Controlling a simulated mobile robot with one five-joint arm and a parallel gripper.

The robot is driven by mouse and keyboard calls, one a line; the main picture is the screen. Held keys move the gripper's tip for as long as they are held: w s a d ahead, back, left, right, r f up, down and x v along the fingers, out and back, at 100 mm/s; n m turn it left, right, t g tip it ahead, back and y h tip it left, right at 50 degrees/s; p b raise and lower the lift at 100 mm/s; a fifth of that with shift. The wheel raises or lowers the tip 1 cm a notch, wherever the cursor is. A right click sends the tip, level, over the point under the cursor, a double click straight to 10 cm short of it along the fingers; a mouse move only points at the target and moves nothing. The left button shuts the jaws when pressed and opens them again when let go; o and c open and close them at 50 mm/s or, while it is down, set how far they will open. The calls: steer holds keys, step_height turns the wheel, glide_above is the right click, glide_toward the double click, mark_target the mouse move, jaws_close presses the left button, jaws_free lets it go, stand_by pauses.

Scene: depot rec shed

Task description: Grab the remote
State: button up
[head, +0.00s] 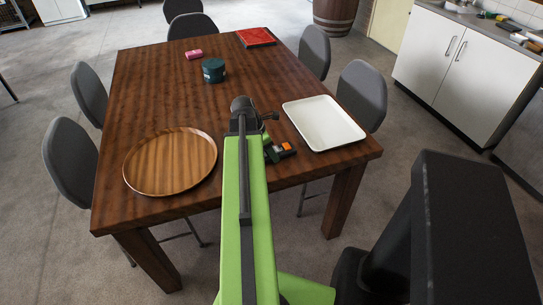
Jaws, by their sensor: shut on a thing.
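My gripper (271,144) hangs at the end of my green arm over the near part of the wooden table (145,90). My arm and wrist hide much of it. At its jaws is a small dark thing with an orange patch (284,148), which I take to be the remote; its outline is partly hidden. My gripper is shut on it. I cannot tell whether it touches the table top. No other remote shows on the table.
A round wooden tray (170,161) lies left of my arm, a white tray (323,122) to the right. Grey chairs (362,92) stand around the table.

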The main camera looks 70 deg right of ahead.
steer(key=c, duration=0.4)
steer(key=shift+r, duration=0.1)
steer(key=shift+r+p, duration=0.3)
steer(key=shift+p, duration=0.1)
steer(key=r+p, duration=0.2)
steer(key=s+r+p, duration=0.1)
steer(key=r+p, duration=0.1)
steer(key=shift+d+r+p, duration=0.1)
steer(key=shift+r+p, duration=0.2)
steer(key=s+d+r+p, duration=0.2)
steer(key=s+r+p, duration=0.3)
steer(key=s, duration=0.5)
steer(key=shift+s+d+r+p, duration=0.2)
steer(key=shift+d+r+p, duration=0.05)
steer(key=shift+r+p, duration=0.05)
